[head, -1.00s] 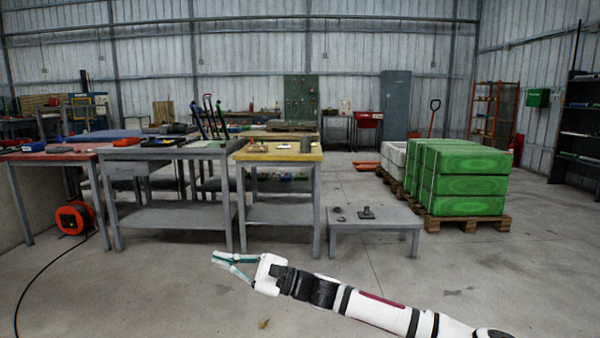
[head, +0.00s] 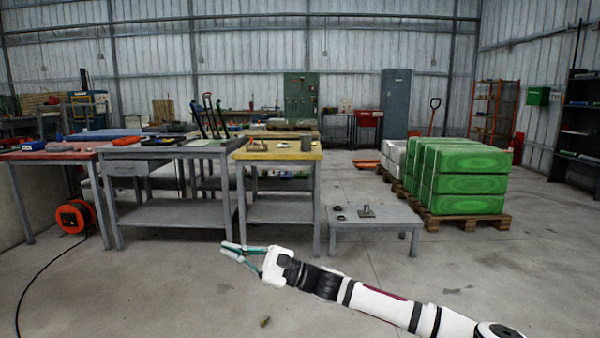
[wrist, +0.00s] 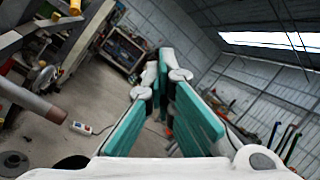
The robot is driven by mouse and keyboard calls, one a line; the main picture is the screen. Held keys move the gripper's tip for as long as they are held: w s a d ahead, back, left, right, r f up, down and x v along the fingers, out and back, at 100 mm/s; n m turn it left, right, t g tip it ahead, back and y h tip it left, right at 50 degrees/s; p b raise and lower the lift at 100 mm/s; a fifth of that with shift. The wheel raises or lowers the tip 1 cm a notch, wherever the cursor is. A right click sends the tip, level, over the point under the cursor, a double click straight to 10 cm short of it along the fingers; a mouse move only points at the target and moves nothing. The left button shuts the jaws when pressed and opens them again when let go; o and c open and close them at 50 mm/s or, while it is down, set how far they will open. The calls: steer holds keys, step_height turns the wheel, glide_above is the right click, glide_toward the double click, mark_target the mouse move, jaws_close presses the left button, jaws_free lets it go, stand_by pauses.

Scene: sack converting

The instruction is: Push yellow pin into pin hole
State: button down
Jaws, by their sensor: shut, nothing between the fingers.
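My gripper (head: 226,248) is at the end of my white arm, in front of the low grey table and yellow-topped bench, over open floor. Its teal fingers (wrist: 158,85) are shut and empty in the wrist view. I cannot make out the yellow pin or the pin hole for certain. A small yellow piece (wrist: 75,6) shows at the top left of the wrist view, too partial to name. A small metal block with an upright stub (head: 367,211) stands on the low table; whether it has a hole cannot be told.
The low grey table (head: 385,222) also bears small dark round parts (head: 339,213). The yellow-topped bench (head: 265,154) and a grey bench (head: 150,151) stand left of it. Green sacks (head: 460,178) sit on a pallet at right.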

steer(key=shift+w+d+r+m, duration=0.3)
steer(key=shift+w+d+r, duration=0.1)
steer(key=shift+w+d, duration=0.2)
steer(key=shift+w+d+r+p, duration=0.1)
steer(key=shift+w+r+p, duration=0.05)
steer(key=shift+w+p, duration=0.15)
steer(key=shift+w+d+r+m+t, duration=0.2)
steer(key=shift+m+t, duration=0.1)
steer(key=shift+t, duration=0.1)
steer(key=shift+w+d+r, duration=0.1)
steer(key=shift+w+d, duration=0.1)
steer(key=shift+w, duration=0.05)
steer(key=shift+w+d+r, duration=0.15)
steer(key=shift+w+d, duration=0.05)
steer(key=shift+w+d+r+m, duration=0.15)
steer(key=shift+w+d+m, duration=0.05)
steer(key=shift+w+m, duration=0.1)
steer(key=shift+w+d+r+m+p, duration=0.3)
steer(key=shift+w+d+p, duration=0.05)
steer(key=shift+w+d, duration=0.05)
steer(key=shift+w+d+r+t, duration=0.15)
steer(key=shift+w+t, duration=0.1)
steer(key=shift+t, duration=0.15)
steer(key=shift+w+d+r, duration=0.2)
